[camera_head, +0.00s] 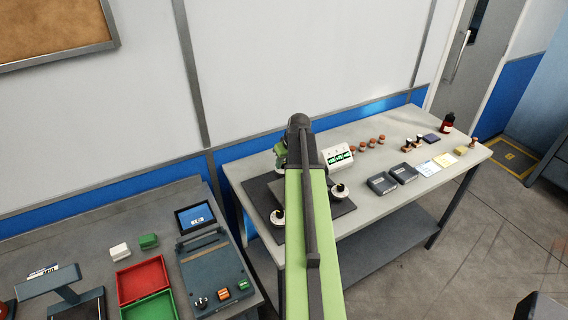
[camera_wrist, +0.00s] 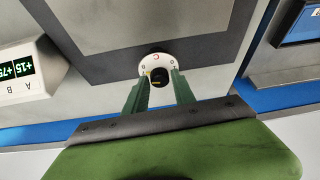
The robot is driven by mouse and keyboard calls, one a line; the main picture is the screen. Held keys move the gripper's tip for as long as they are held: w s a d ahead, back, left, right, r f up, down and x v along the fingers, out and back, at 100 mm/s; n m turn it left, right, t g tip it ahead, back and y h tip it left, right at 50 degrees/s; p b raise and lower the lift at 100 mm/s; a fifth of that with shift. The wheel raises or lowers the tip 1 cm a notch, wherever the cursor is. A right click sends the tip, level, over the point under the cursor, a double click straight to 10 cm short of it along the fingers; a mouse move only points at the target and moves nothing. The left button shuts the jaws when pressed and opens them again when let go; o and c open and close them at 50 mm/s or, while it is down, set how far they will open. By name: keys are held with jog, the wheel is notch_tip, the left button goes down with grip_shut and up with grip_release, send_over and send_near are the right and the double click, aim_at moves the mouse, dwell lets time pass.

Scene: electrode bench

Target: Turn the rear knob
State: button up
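The knob in front of my gripper is a black cap (camera_wrist: 160,77) on a white dial (camera_wrist: 152,64) marked with a red C, in the wrist view. It sits at a corner of the dark-bordered plate (camera_wrist: 215,47), on the wall side. My gripper (camera_wrist: 160,85) has its two green fingers apart, one on each side of the cap; I cannot tell if they touch it. In the head view my arm hides this knob. Two other knobs show there, one front left (camera_head: 278,217) and one at the right (camera_head: 339,190).
A white readout box (camera_head: 338,158) with green digits stands right of my arm. Dark boxes (camera_head: 382,183) and several small brown-topped items (camera_head: 364,145) lie farther right. The wall is close behind the bench. A left bench (camera_head: 190,268) holds red and green trays (camera_head: 142,281).

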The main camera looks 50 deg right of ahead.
grip_shut()
jog(key=shift+d+n+y, duration=0.1)
jog(key=shift+n+y, duration=0.3)
jog(key=shift+n, duration=0.8)
jog(key=shift+o, duration=2.2)
grip_release()
